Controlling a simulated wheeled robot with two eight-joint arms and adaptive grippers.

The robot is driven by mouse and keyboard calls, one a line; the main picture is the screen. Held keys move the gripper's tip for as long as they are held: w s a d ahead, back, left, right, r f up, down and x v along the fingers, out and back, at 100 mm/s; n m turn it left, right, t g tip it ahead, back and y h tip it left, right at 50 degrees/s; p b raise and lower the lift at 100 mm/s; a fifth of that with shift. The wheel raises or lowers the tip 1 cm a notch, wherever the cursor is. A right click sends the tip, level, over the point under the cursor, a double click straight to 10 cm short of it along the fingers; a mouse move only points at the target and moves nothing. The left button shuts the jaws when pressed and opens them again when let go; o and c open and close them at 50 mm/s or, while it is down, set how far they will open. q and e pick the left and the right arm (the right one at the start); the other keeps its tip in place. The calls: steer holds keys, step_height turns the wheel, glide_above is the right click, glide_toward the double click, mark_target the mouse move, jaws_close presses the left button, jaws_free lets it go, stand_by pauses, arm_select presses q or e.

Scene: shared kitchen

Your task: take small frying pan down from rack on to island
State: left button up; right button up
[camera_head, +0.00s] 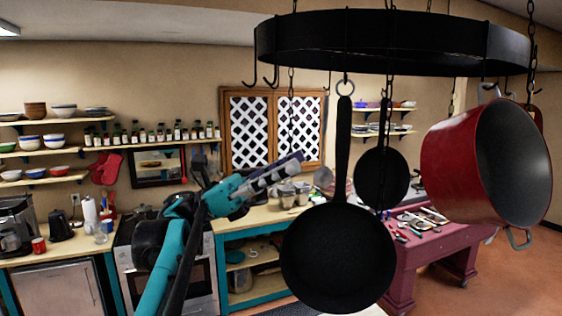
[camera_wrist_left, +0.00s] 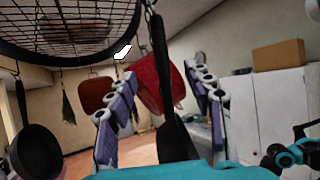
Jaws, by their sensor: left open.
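A black frying pan (camera_head: 338,258) hangs by its handle from a hook on the round black rack (camera_head: 390,42) in the head view. A second black pan (camera_head: 381,179) hangs farther back and looks smaller; I cannot tell which is the small one by true size. My left gripper (camera_head: 277,173) is open and empty, left of the near pan's handle. In the left wrist view, a dark pan (camera_wrist_left: 173,135) hangs nearly edge-on beyond and between the open fingers (camera_wrist_left: 163,117), apart from them. Another pan (camera_wrist_left: 37,150) hangs at the left there.
A red pot (camera_head: 458,168) hangs at the right of the rack. A dark red island (camera_head: 437,248) with utensils on it stands behind the pans. A wooden-topped counter (camera_head: 250,217) runs along the back. Chains and empty hooks (camera_head: 260,78) hang around the rack.

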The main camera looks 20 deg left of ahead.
arm_select(q)
steer(key=p+x, duration=0.2)
steer(key=x, duration=0.6)
steer(key=shift+d, duration=0.15)
steer(key=shift+r, duration=0.15)
steer(key=shift+c, duration=0.3)
